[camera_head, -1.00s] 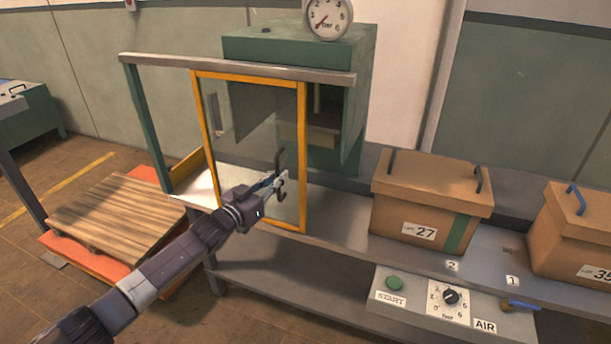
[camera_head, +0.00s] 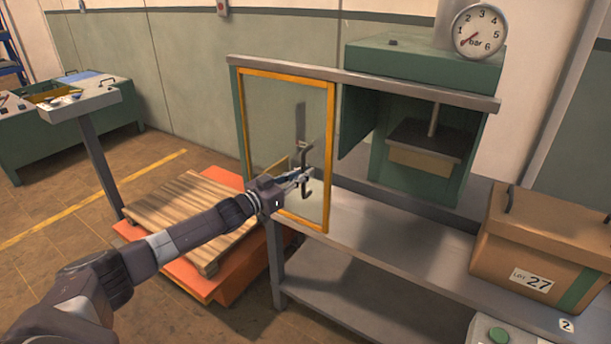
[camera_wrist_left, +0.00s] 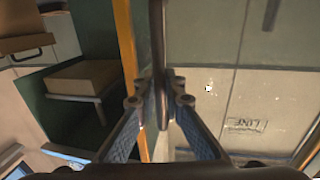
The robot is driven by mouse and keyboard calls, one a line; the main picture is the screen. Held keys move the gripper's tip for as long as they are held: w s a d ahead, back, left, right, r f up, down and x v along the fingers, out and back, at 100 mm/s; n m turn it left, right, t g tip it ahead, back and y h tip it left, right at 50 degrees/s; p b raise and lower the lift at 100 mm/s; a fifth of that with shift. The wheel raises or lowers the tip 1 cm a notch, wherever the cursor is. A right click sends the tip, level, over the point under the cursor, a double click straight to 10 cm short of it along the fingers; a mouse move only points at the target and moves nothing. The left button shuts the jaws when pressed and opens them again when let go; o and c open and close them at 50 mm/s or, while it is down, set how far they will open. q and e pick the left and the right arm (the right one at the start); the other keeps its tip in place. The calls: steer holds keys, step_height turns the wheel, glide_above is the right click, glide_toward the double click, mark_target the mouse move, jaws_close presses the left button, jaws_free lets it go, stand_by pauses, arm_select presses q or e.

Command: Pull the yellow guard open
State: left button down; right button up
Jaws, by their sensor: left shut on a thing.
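The yellow guard (camera_head: 331,160) is a clear panel in a yellow frame, hanging under a grey rail (camera_head: 360,82). It stands at the left end of the rail, and the press opening to its right is uncovered. My left gripper (camera_head: 304,178) is shut on the guard's dark handle (camera_head: 306,191). In the left wrist view the handle (camera_wrist_left: 158,60) stands upright between my left fingertips (camera_wrist_left: 160,98), with the yellow frame edge (camera_wrist_left: 127,50) just to its left. My right gripper is not in view.
The green press (camera_head: 425,55) with a gauge (camera_head: 478,32) stands right of the guard. Carton 27 (camera_head: 540,235) sits on the grey bench (camera_head: 400,236) at right. A wooden pallet (camera_head: 190,215) on an orange base lies on the floor at left, near my arm.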

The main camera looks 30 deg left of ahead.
arm_select(q)
steer(key=shift+a, duration=0.25)
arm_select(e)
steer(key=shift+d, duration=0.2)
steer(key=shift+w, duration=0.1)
arm_select(q)
steer(key=c, duration=2.2)
jaws_free()
steer(key=shift+o, duration=0.8)
steer(key=shift+s, duration=0.15)
steer(key=v, duration=1.1)
steer(key=shift+s, duration=0.35)
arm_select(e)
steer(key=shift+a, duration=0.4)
arm_select(q)
steer(key=shift+a, duration=0.1)
